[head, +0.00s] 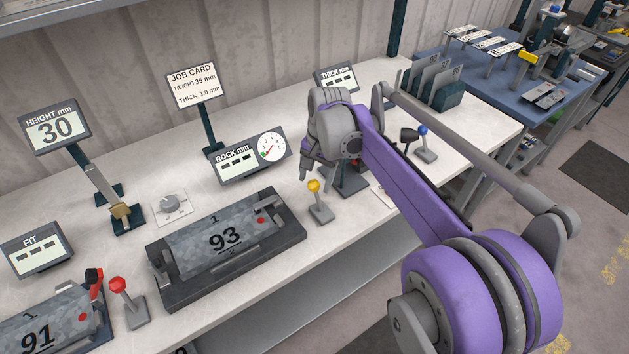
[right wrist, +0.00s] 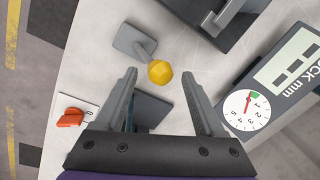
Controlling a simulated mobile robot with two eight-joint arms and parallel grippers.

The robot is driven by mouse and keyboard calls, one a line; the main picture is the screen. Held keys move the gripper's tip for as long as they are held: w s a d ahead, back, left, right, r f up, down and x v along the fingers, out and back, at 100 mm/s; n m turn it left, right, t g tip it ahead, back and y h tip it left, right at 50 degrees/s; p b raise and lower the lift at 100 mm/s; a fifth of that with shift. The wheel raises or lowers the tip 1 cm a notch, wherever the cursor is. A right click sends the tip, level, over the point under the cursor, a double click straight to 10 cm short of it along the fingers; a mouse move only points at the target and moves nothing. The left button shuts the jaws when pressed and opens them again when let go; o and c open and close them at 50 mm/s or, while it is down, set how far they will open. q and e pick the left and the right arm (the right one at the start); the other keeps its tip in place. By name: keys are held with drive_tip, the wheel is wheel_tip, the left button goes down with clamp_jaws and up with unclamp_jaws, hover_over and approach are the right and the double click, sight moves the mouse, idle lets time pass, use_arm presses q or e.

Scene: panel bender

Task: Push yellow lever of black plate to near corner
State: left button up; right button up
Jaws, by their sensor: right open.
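The yellow lever (head: 314,186) stands on a small grey foot to the right of the black plate (head: 168,287), which carries a grey metal piece marked 93. In the right wrist view the yellow knob (right wrist: 160,73) and its grey foot (right wrist: 132,42) show clearly. A corner of a dark plate (right wrist: 186,14) shows at the top of that view. My right gripper (head: 304,170) is open just above and behind the yellow lever in the head view. In the right wrist view, the knob appears between the spread fingertips; contact cannot be told. My left gripper is not in view.
A ROCK mm gauge (head: 250,160) stands behind the black plate. A red lever (head: 117,286) is at left and a blue lever (head: 423,132) at right. An orange knob (right wrist: 70,117) shows in the right wrist view. Bare tabletop lies in front of the yellow lever.

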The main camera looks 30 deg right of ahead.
drive_tip(key=shift+f, duration=0.55)
clamp_jaws()
idle(1.1)
